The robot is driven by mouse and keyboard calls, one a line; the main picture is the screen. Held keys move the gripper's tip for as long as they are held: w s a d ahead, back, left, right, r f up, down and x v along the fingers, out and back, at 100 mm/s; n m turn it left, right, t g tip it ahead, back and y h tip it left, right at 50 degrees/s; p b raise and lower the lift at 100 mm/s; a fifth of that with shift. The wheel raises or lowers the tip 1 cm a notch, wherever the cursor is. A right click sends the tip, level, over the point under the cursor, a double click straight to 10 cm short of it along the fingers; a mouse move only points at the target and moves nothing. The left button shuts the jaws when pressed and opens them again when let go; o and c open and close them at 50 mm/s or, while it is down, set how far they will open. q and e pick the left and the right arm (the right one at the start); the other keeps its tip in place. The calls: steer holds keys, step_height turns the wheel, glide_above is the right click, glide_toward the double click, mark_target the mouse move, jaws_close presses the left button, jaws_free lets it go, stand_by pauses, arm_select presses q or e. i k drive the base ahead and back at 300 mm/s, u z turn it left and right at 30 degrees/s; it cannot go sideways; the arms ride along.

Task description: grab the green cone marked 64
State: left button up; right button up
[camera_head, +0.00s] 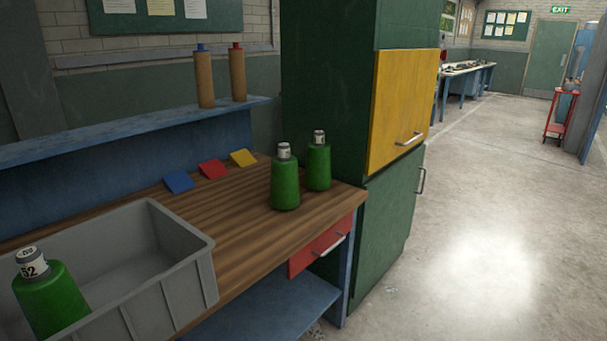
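Two green cones with white-labelled tops stand upright on the wooden workbench near its right end. The nearer green cone (285,182) is left of the farther green cone (319,165). Both labels are too small to read, so I cannot tell which is marked 64. A third green cone (48,298) leans in the grey bin at the lower left, and its label reads 52. Neither of my grippers is in view.
The grey bin (190,285) sits on the bench (225,230) at the left. Blue, red and yellow pieces lie near the bench's back edge. Two brown bottles (204,80) stand on the blue shelf (120,130). A tall green cabinet (385,225) adjoins the bench. Open floor (490,220) lies right.

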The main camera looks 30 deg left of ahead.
mark_target(317, 169)
steer(key=u, duration=1.2)
steer(key=i, duration=0.15)
steer(key=z, duration=0.25)
